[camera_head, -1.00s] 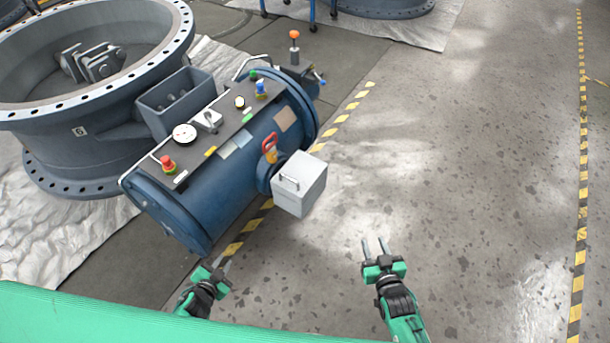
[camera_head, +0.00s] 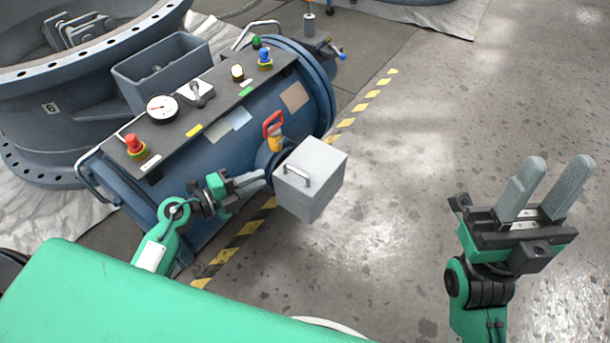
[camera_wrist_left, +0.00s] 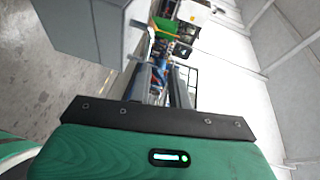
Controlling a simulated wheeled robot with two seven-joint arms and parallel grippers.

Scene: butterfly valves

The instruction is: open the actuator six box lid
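The light grey actuator box (camera_head: 325,160) sticks out from the front of the blue actuator cylinder beside the valve marked 6 (camera_head: 50,107). Its lid looks shut and carries a small bar handle (camera_head: 298,176). My left gripper (camera_head: 262,179) is just left of the box, fingers pointing at its side. A grey box face (camera_wrist_left: 85,30) fills the upper left of the left wrist view. The left fingers (camera_wrist_left: 157,85) stand apart with nothing seen between them. I cannot tell whether they touch the box. My right gripper (camera_head: 550,185) is open and empty, well right of the box.
A red-orange lever (camera_head: 273,128) stands just behind the box. The blue cylinder's top panel holds a gauge (camera_head: 162,109), a red button (camera_head: 134,144) and other knobs. Yellow-black floor tape (camera_head: 235,245) runs below the cylinder. The floor to the right is clear.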

